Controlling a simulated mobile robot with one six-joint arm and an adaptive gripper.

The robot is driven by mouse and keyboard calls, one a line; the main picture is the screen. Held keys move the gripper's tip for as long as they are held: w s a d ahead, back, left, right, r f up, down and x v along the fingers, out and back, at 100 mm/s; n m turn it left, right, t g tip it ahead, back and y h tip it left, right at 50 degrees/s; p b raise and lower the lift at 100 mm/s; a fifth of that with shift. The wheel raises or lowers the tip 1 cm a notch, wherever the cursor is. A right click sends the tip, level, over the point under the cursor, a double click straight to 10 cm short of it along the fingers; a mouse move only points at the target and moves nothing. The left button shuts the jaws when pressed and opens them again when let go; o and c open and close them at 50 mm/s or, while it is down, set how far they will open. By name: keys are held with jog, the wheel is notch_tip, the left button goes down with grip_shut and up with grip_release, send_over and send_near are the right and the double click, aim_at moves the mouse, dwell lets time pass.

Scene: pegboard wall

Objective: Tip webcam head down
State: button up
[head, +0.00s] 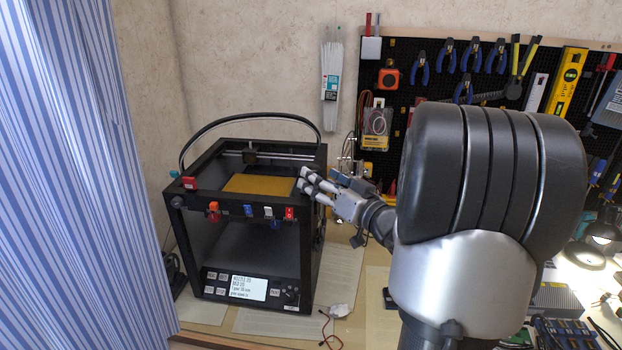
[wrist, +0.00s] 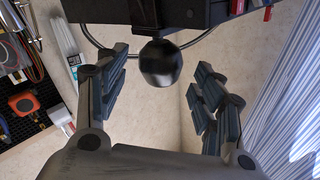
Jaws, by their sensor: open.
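A dark, rounded head, which looks like the webcam head (wrist: 160,62), shows in the wrist view on a short dark stem by the printer frame. It lies between the two finger pads in the picture; I cannot tell how deep it is between them or whether either pad touches it. My gripper (head: 305,181) is open at the right upper edge of the black 3D printer (head: 308,240). In the head view I cannot make out the webcam head; my gripper and the frame are in its area.
The printer has an orange-yellow bed (head: 258,184) and a black tube (head: 250,115) arching above it. A striped curtain (head: 75,170) hangs at the left. A pegboard (head: 400,75) with tools is behind at the right. A lit lamp (head: 600,240) stands at the far right.

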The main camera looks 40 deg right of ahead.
jog(key=shift+w+d+b, duration=0.2)
jog(key=shift+w+b, duration=0.15)
jog(key=shift+w, duration=1.85)
jog(key=shift+c, duration=0.2)
jog(key=c, duration=1)
